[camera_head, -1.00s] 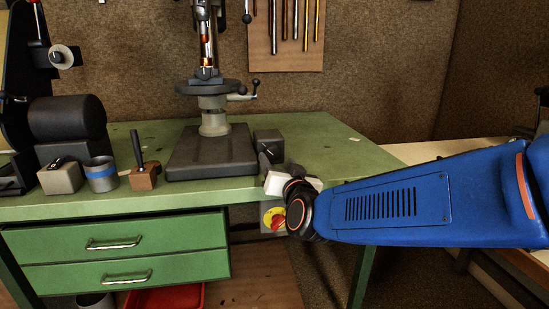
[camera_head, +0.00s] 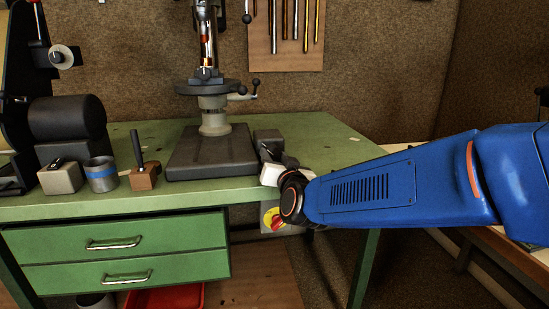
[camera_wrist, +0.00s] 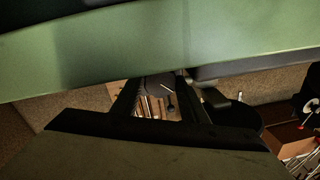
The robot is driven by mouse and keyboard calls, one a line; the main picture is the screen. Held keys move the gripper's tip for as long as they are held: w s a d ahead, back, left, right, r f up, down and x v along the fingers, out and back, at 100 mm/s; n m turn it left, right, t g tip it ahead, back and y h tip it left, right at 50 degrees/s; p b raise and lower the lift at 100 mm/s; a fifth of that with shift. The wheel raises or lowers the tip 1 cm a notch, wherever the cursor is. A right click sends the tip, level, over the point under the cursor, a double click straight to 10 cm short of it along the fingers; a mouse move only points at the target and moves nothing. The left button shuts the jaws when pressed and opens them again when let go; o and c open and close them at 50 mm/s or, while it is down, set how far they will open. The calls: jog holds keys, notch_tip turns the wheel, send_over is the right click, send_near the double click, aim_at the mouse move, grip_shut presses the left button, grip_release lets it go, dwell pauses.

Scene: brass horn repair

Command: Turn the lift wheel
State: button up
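The drill press (camera_head: 214,118) stands on the green bench, with a round grey table on its column. A small crank with dark ball ends (camera_head: 250,88) sticks out at the right of that table; it may be the lift wheel, but I cannot tell for sure. My gripper (camera_wrist: 160,100) shows two dark fingers spread apart with nothing between them. In the head view my wrist is at the bench's front right edge, and the fingertips are hard to make out.
A grey block (camera_head: 268,139) sits right of the press base, close to my wrist. A wooden block with a handle (camera_head: 144,176), a blue-banded cup (camera_head: 101,175) and a dark-drummed machine (camera_head: 68,118) stand left. Metal tubes (camera_head: 295,22) hang behind. The bench's right side is clear.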

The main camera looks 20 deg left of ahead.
jog(key=shift+m, duration=2.2)
jog(key=o, duration=1.1)
jog(key=shift+c, duration=0.2)
